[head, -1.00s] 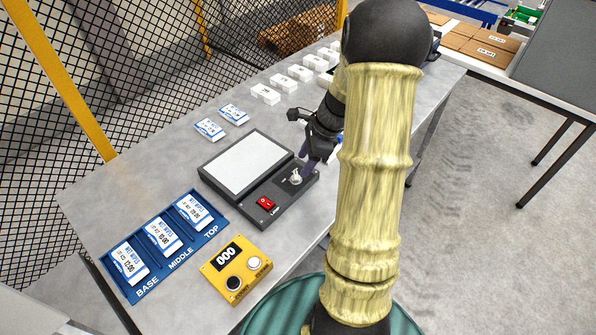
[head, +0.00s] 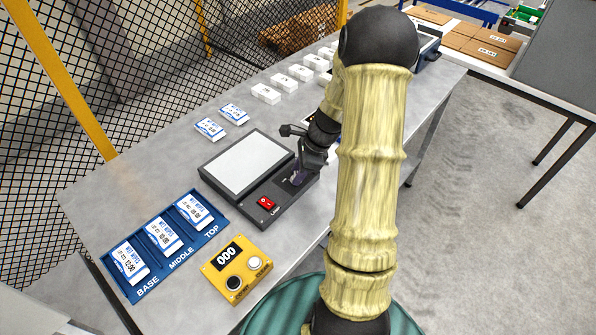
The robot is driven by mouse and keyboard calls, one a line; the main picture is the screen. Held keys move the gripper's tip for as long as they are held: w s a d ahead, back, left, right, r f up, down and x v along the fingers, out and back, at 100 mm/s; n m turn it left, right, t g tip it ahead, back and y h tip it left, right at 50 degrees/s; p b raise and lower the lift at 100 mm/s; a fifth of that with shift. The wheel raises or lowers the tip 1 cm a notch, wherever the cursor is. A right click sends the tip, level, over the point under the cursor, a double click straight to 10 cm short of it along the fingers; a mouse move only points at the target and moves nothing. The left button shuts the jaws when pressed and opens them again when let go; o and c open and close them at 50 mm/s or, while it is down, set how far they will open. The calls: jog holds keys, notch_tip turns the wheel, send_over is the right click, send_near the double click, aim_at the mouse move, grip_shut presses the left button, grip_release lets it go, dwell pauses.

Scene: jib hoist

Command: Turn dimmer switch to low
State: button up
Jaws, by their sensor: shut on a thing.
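A dark grey light-panel box (head: 228,191) lies on the grey table, with a pale flat panel (head: 247,163) and a red rocker switch (head: 266,203) on its front strip. The dimmer switch sits at the right end of that strip; my gripper (head: 297,179) is down over it from the upper right and hides nearly all of it. The dimmer's setting cannot be read behind the fingers.
A yellow counter box (head: 237,268) reading 000 stands in front, beside a blue tray (head: 145,291) holding white packs. White boxes (head: 266,94) line the back. Two blue-and-white packs (head: 210,128) lie behind the panel. Wire mesh (head: 110,80) bounds the left.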

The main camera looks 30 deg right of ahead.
jog(key=shift+n+p, duration=0.4)
jog(key=shift+n, duration=0.1)
jog(key=n+p, duration=0.1)
jog(key=n+g, duration=0.1)
jog(key=shift+w+r+n+y+p, duration=0.15)
jog(key=shift+n+y+p, duration=0.15)
jog(key=shift+n+p, duration=0.1)
jog(key=n+g+p, duration=0.2)
jog(key=n, duration=0.3)
jog(key=shift+w, duration=0.15)
jog(key=n+g, duration=0.1)
jog(key=n, duration=0.1)
jog(key=n+g+h+p, duration=0.1)
jog(key=n, duration=0.1)
jog(key=shift+w+a+n, duration=0.1)
jog(key=shift+n, duration=0.3)
jog(key=n, duration=0.2)
jog(key=n+g+h, duration=0.1)
jog(key=n, duration=0.1)
jog(key=shift+a+h, duration=0.1)
jog(key=shift+h, duration=0.2)
jog(key=shift+n, duration=0.3)
jog(key=shift+f, duration=0.2)
jog(key=o, duration=1)
